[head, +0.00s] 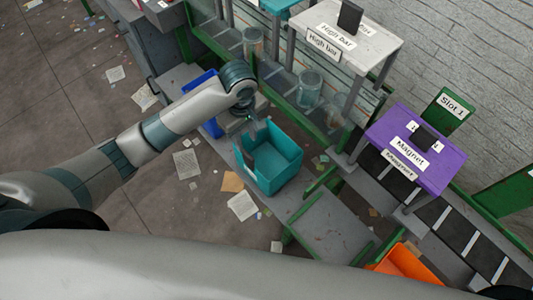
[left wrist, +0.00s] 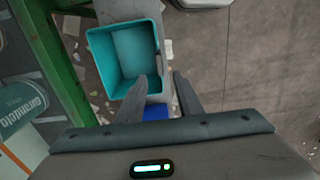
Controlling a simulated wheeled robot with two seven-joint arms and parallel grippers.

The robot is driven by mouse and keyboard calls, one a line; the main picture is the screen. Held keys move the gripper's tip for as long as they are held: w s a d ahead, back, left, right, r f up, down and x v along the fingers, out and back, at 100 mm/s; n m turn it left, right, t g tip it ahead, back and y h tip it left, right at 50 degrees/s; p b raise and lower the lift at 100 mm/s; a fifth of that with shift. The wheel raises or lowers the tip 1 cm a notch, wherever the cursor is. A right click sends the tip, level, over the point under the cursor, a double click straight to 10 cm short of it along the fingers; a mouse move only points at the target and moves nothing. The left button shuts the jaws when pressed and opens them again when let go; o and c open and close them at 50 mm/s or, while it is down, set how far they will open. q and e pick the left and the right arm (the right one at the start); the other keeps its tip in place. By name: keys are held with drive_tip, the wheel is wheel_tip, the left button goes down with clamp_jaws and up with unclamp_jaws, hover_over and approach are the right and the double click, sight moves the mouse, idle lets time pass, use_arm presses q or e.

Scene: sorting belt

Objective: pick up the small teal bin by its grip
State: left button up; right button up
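The small teal bin (head: 285,148) stands upright and looks empty, below the belt frame in the head view. It also shows in the left wrist view (left wrist: 118,45), with its open top toward the camera. A dark grip (left wrist: 161,62) is on its right wall there. My left gripper (head: 252,133) is just above the bin's near-left rim. In the left wrist view my left gripper (left wrist: 161,78) is open, its fingertips apart near the grip. I cannot tell whether they touch it. My right gripper is not in view.
A blue bin (head: 197,86) is behind my left wrist. A green belt frame (head: 262,82) with glass jars runs behind the teal bin. A purple Magnet table (head: 445,168) and an orange bin (head: 405,264) are to the right. Paper scraps litter the floor.

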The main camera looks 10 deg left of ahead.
sight(249, 163)
use_arm(q)
drive_tip(key=shift+s+d+r, duration=0.1)
drive_tip(key=shift+r, duration=0.05)
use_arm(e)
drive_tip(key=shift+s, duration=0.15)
